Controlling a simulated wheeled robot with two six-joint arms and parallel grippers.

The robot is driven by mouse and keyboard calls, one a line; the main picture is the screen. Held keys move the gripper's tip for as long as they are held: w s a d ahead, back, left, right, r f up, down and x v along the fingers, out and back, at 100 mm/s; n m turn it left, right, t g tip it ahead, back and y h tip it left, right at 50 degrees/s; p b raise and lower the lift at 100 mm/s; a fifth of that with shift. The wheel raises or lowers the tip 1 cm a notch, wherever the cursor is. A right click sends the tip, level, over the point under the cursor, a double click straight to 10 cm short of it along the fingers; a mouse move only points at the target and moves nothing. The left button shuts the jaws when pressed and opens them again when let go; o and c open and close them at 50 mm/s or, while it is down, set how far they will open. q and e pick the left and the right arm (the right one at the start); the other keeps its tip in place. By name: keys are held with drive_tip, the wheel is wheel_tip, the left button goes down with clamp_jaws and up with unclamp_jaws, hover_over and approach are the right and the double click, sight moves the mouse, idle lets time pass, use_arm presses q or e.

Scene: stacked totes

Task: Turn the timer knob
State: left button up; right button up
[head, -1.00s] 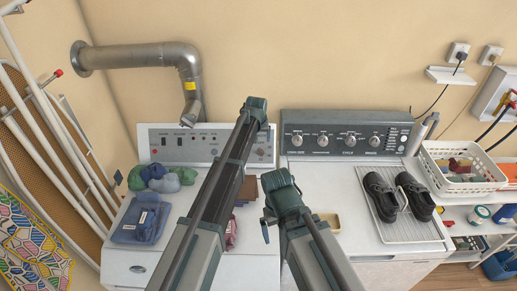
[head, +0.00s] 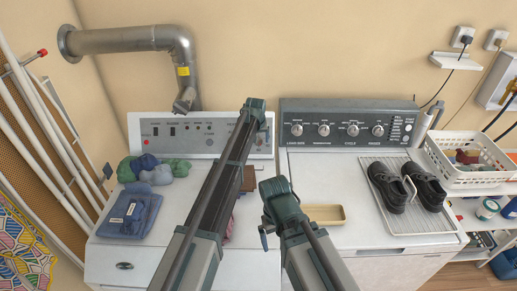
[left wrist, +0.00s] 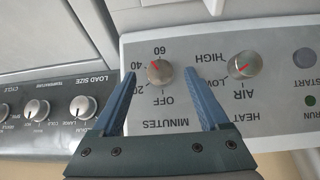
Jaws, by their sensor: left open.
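The timer knob (left wrist: 159,72) is a small round silver knob with a red pointer, on the light grey dryer panel (left wrist: 205,135). Its scale reads OFF, 20, 40, 60 and MINUTES, upside down in the left wrist view. My left gripper (left wrist: 163,74) is open, with one blue finger on each side of the knob in that view. I cannot tell whether the fingers touch it. In the head view my left arm reaches up across the dryer panel (head: 170,141). My right gripper (head: 266,232) is low over the machines; its jaws do not show clearly.
A heat knob (left wrist: 244,65) sits beside the timer knob. The washer's dark panel (head: 350,108) adjoins at the right. Folded blue cloth (head: 129,211) and rolled socks (head: 158,175) lie on the dryer. Black shoes (head: 389,187) on a rack and a tan tray (head: 325,214) are on the washer.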

sight(259, 141)
use_arm(q)
drive_tip(key=b+x, duration=0.1)
drive_tip(key=x, duration=0.1)
drive_tip(key=shift+f, duration=0.3)
use_arm(e)
wheel_tip(259, 141, down, 2)
drive_tip(key=shift+f, duration=0.2)
use_arm(q)
drive_tip(key=shift+r, duration=0.1)
clamp_jaws()
drive_tip(key=shift+d+m+y+b, duration=0.2)
drive_tip(key=shift+m+y+b, duration=0.2)
drive_tip(key=shift+m+y, duration=0.75)
drive_tip(key=shift+m+y+b, duration=0.55)
drive_tip(key=shift+m+y, duration=0.3)
drive_tip(key=shift+m, duration=0.2)
use_arm(e)
drive_tip(key=shift+f, duration=0.7)
